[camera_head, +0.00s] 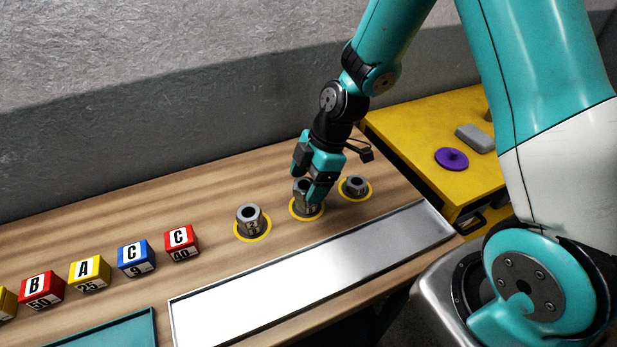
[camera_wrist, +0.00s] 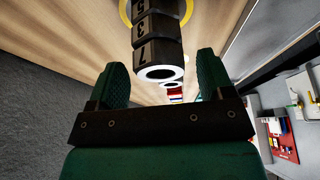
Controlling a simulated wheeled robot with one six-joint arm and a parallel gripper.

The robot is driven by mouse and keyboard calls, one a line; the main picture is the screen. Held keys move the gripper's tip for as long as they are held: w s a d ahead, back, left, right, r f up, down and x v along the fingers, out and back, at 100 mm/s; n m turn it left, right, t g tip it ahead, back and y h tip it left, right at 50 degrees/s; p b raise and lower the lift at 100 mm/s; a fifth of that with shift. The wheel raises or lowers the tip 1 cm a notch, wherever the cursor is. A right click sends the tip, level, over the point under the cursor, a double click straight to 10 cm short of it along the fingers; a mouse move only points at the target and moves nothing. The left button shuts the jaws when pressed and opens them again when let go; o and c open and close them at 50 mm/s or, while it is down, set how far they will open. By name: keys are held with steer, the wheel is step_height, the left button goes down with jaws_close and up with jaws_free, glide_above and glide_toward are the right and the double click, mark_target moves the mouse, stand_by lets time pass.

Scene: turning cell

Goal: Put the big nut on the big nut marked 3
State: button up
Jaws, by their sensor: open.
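A stack of dark grey nuts (camera_head: 302,201) stands upright on a yellow ring in the middle of the row, partly hidden by my gripper (camera_head: 312,176). A grey nut piece (camera_head: 252,222) with a small mark, perhaps a 2, stands on the ring to the left.
A long metal tray (camera_head: 310,270) lies along the table's front. Lettered cubes, such as a red one (camera_head: 182,243), stand in a row to the left. A yellow table (camera_head: 400,125) with a purple disc (camera_head: 452,159) is at right. A grey wall (camera_head: 150,90) is behind.

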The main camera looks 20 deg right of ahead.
steer(key=b+v, duration=0.2)
steer(key=v, duration=1)
steer(key=s+a+r+m, duration=0.4)
steer(key=s+m, duration=0.1)
steer(key=s, duration=0.4)
steer(key=s+a+r+m, duration=0.4)
steer(key=s+a+m, duration=0.1)
steer(key=s, duration=0.4)
steer(key=shift+s+a+m, duration=0.25)
steer(key=shift+s+m, duration=0.05)
steer(key=shift+m, duration=0.2)
